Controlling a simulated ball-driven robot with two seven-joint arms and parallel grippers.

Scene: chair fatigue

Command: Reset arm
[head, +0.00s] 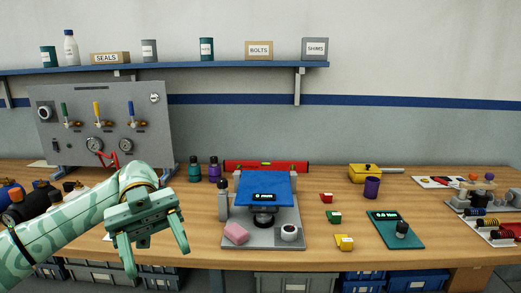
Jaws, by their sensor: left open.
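My left gripper (156,252) is a green two-finger gripper on a pale green patterned arm that comes in from the left. Its fingers are spread apart and point downward, with nothing between them. It hangs in front of the wooden bench (330,258) near its front edge, left of a grey test fixture (265,242). The fixture carries a blue plate (266,186) with a small lit display. My right gripper is out of view.
A gauge panel (105,125) stands at the back left.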

